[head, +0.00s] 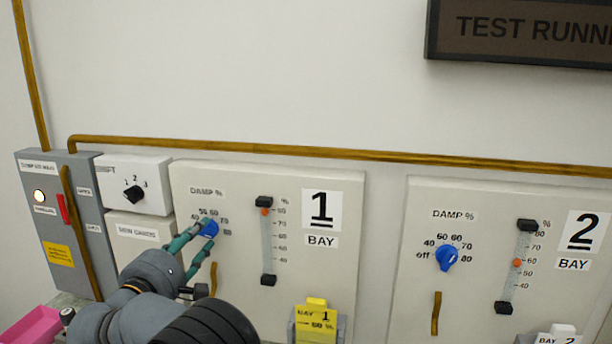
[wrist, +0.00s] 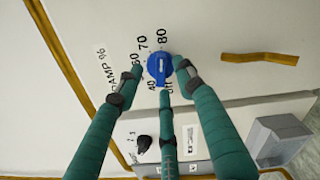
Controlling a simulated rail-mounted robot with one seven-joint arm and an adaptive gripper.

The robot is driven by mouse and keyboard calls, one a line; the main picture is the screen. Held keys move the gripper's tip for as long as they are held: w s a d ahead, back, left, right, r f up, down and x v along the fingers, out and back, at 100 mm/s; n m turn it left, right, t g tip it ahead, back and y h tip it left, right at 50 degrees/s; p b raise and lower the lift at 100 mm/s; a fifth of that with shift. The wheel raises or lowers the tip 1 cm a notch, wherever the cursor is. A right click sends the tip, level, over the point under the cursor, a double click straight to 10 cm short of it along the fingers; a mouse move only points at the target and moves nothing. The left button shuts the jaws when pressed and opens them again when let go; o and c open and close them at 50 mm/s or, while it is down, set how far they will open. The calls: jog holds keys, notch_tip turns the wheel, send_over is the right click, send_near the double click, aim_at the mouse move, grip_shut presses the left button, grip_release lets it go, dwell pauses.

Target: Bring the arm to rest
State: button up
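My gripper (head: 205,233) has teal fingers and is at the blue damp knob (head: 210,228) on the bay 1 panel (head: 240,180). In the wrist view, the fingers of my gripper (wrist: 159,78) are spread around the blue knob (wrist: 158,69), with small gaps visible at its left and right sides. The gripper looks open and holds nothing. A third finger is below the knob in that view. In the head view the fingers partly hide the knob and its scale, so I cannot read its setting.
Bay 1 has a slider (head: 267,240) right of the knob and a yellow tag (head: 316,320) below. The bay 2 panel (head: 500,195) is farther right. A grey cabinet (head: 48,205) and a selector box (head: 150,180) are at left. A brown pipe (head: 400,156) runs above.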

jog(key=s+a+f+n+y, duration=0.1)
jog(key=s+a+n, duration=0.2)
jog(key=s, duration=0.6)
jog(key=shift+s+a+y, duration=0.3)
jog(key=shift+a+y, duration=0.1)
jog(key=shift+a, duration=0.55)
